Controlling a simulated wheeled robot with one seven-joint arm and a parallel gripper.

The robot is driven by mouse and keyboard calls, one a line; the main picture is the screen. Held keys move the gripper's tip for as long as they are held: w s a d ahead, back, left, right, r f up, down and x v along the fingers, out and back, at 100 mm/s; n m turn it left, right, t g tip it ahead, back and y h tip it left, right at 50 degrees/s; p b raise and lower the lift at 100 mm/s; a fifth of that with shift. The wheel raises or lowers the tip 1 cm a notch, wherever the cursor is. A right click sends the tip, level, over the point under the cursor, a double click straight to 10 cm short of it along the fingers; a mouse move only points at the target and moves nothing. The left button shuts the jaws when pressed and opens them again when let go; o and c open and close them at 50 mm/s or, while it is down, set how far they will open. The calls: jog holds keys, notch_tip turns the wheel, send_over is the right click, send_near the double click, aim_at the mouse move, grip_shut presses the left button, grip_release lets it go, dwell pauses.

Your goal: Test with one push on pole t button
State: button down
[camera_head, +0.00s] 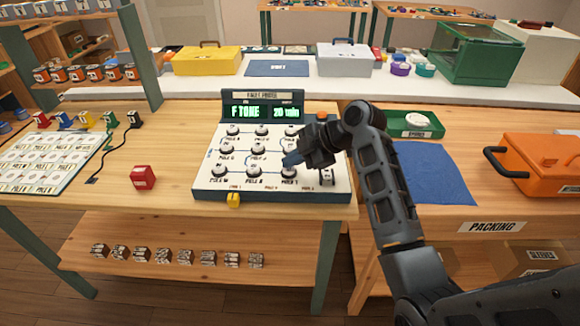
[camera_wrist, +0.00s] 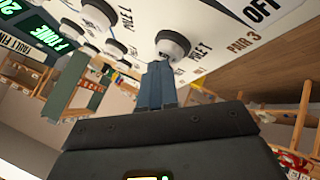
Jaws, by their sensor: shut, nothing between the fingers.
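The white test panel (camera_head: 210,184) stands on the wooden bench with rows of round dark-ringed buttons. The pole T button (camera_head: 289,171) is at its lower right, above a "POLE T" label. In the wrist view the white-capped pole T button (camera_wrist: 173,45) stands just beyond my fingertips. My gripper (camera_head: 291,160) is shut and empty, with its blue-grey fingers close to that button. In the wrist view my gripper's fingers (camera_wrist: 158,75) point at the button's edge; I cannot tell whether they touch. The panel display (camera_head: 262,112) is lit green and reads "F TONE" on the left.
An "OFF" switch (camera_head: 326,174) sits right of the button. A red block (camera_head: 143,177) and a label sheet (camera_head: 45,160) lie left of the panel. A green tray (camera_head: 412,124), blue mat (camera_head: 436,174) and orange case (camera_head: 548,162) are on the right.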

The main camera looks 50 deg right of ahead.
aim_at(292, 170)
dwell(0.4)
jog(key=shift+r+p, duration=0.45)
jog(key=shift+r, duration=0.15)
notch_tip(292, 170, up, 6)
jog(key=p, duration=0.4)
dwell(1.0)
